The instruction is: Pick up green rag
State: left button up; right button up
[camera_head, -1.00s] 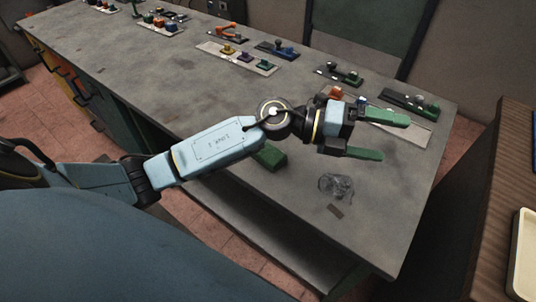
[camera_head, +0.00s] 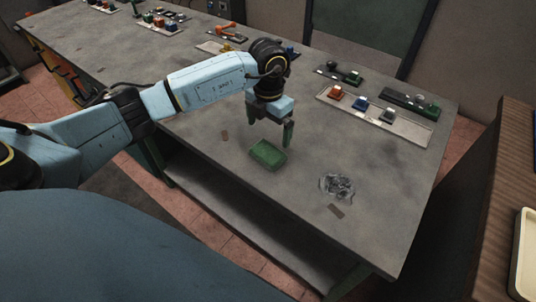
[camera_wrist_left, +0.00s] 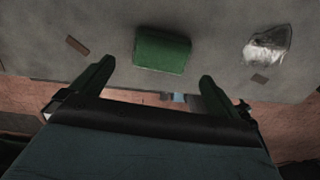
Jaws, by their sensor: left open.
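The green rag (camera_head: 268,154) is a folded block lying flat on the grey table near its front edge. It also shows in the left wrist view (camera_wrist_left: 162,51), beyond and between my fingertips. My left gripper (camera_head: 270,129) points down above and just behind the rag in the head view, apart from it. Its green fingers are spread, with nothing between them; they also show in the left wrist view (camera_wrist_left: 156,72). My right gripper is in neither view.
A crumpled clear-grey piece (camera_head: 337,186) lies right of the rag, with a small brown strip (camera_head: 336,211) beside it. Another brown strip (camera_head: 225,135) lies left of the rag. A tray with knobs (camera_head: 402,124) and other switch panels stand along the back.

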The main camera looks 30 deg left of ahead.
aim_at(270, 150)
pick_arm(q)
jog(key=f, duration=0.8)
jog(key=shift+d+b, duration=0.2)
jog(key=shift+b, duration=0.1)
jog(key=c, duration=0.7)
